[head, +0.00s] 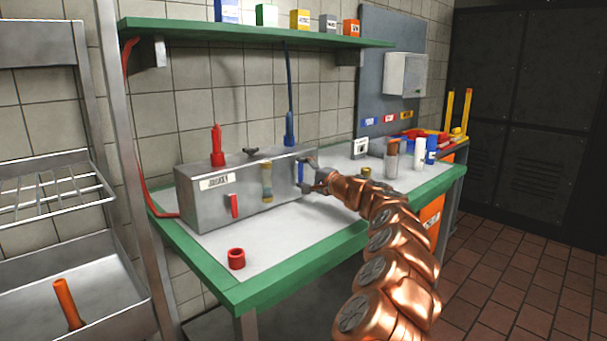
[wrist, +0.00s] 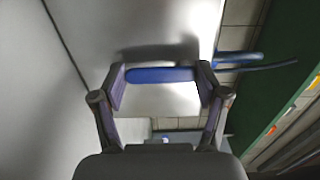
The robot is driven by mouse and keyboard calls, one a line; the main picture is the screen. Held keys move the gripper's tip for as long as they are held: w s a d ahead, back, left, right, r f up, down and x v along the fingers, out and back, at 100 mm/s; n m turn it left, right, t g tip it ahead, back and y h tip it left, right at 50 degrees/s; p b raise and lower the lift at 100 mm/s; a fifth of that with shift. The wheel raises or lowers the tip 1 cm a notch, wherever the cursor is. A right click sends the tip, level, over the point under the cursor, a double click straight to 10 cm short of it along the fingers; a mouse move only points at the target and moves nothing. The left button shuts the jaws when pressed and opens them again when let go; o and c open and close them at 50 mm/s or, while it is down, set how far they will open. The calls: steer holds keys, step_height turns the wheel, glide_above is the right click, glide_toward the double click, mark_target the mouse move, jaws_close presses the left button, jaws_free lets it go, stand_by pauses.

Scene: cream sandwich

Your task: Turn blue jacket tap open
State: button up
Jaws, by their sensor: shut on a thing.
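The handle's pivot is hidden.
A red tap handle (head: 234,206) and a sight glass (head: 266,182) are on the same box. Bottles and a jar (head: 391,158) stand to the right. A green shelf (head: 250,34) runs above.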

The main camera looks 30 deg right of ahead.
steer(key=o, duration=1.2)
steer(key=shift+c, duration=0.2)
steer(key=shift+s, duration=0.1)
steer(key=shift+v, duration=1.2)
steer(key=v, duration=0.9)
steer(key=shift+s, duration=0.25)
